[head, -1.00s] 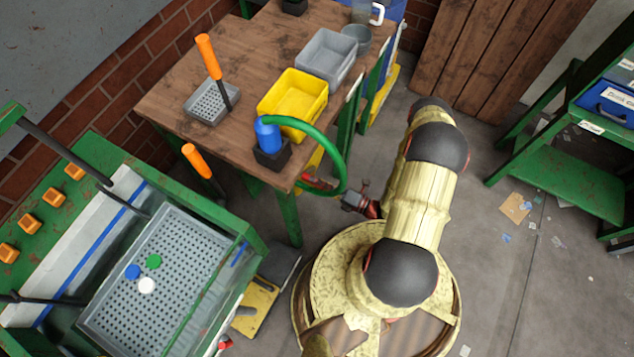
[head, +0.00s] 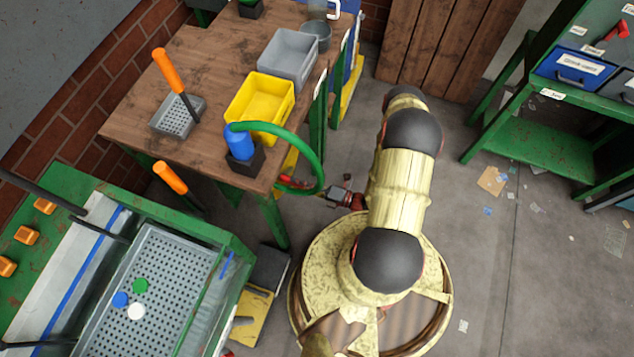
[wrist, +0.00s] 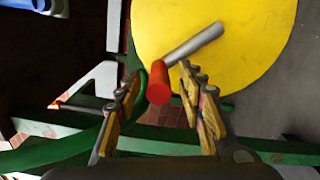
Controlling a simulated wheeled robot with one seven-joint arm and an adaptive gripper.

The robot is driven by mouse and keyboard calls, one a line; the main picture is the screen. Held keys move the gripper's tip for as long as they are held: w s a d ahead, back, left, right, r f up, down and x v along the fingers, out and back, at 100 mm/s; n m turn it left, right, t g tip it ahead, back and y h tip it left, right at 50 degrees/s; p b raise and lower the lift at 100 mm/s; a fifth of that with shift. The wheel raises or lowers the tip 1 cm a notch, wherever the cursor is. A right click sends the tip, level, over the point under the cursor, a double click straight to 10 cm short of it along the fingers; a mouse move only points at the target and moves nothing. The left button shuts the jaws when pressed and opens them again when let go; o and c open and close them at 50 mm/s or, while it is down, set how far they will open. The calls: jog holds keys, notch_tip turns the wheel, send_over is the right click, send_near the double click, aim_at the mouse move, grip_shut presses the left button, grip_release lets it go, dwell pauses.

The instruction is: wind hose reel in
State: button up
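The hose reel (wrist: 250,35) shows in the wrist view as a large yellow disc. A grey crank arm (wrist: 195,43) runs across it to a red knob (wrist: 158,85). My gripper (wrist: 161,95) is open, with one finger on each side of the knob in the picture; no contact shows, and depth is hard to judge. In the head view the green hose (head: 318,155) arcs from the blue nozzle (head: 240,142) at the table corner down past the edge. My gripper (head: 308,187) is low beside that table edge, partly hidden by the hose; the reel is mostly hidden there.
The wooden table (head: 130,120) holds a yellow bin (head: 285,88), a grey bin (head: 312,57) and a small grey basket with an orange-handled tool. A green sorting station (head: 205,230) stands at lower left. Green shelving (head: 520,135) stands at right, with open floor between.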

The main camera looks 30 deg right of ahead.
jog(key=v, duration=1.1)
dwell(0.3)
